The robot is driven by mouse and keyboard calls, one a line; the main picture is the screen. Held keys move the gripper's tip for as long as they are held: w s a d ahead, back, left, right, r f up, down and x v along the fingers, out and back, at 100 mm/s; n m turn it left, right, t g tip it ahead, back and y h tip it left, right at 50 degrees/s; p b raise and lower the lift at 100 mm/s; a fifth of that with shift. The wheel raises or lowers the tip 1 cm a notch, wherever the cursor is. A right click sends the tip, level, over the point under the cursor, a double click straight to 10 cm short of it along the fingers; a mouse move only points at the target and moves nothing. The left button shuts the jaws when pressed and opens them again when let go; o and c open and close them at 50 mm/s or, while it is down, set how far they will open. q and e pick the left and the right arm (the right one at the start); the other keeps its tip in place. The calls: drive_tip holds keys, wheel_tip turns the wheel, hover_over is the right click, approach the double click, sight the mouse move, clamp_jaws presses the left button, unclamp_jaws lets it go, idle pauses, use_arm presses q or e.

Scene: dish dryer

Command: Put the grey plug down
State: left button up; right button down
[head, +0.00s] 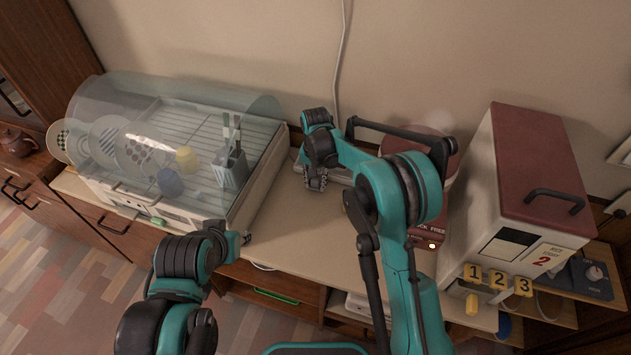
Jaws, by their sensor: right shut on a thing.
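My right gripper (316,182) is shut, low over the back of the counter (290,228), near the wall. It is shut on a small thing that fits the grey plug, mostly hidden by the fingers. A pale strip (342,176) lies just right of the fingers, partly covered by my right arm. I cannot tell whether the plug touches the counter. My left gripper (243,238) is at the counter's front edge, right of the dish dryer; its fingers are too small and turned away to read.
The dish dryer (262,195) with a clear lid, plates and cups fills the left of the counter. A red-topped box (540,160) with a handle and number tags stands right. A red appliance (432,243) is partly behind my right arm. The counter's middle is clear.

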sight(315, 179)
drive_tip(key=shift+f, duration=0.25)
drive_tip(key=c, duration=1.1)
unclamp_jaws()
drive_tip(key=shift+c, duration=0.2)
drive_tip(key=shift+r, duration=0.15)
wheel_tip(315, 179, up, 13)
drive_tip(key=p, duration=0.4)
